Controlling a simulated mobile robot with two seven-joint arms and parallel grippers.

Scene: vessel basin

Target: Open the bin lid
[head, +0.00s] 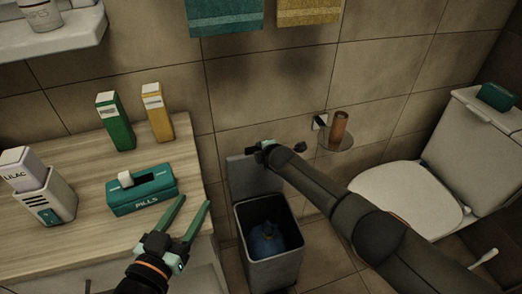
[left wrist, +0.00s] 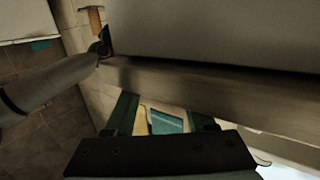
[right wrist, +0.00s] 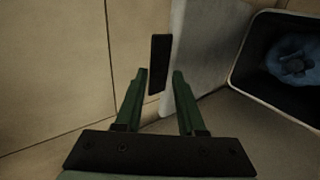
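The bin (head: 268,268) stands on the floor beside the counter. Its grey lid (head: 246,178) is raised upright at the bin's back, near the wall, so the bin's mouth is open. A blue bag (head: 264,242) lies inside; it also shows in the right wrist view (right wrist: 294,60). My right gripper (head: 260,148) is at the lid's upper edge. In the right wrist view its fingers are apart, with a dark tab (right wrist: 160,60) beside the lid between or just beyond the tips; contact is unclear. My left gripper (head: 195,203) is open and empty over the counter's front edge.
The wooden counter (head: 90,237) holds a teal pill box (head: 142,192), green and yellow cartons and a lilac-labelled pack. A toilet (head: 410,195) stands at the right. A small wall shelf with a brown cup (head: 339,130) is behind my right arm.

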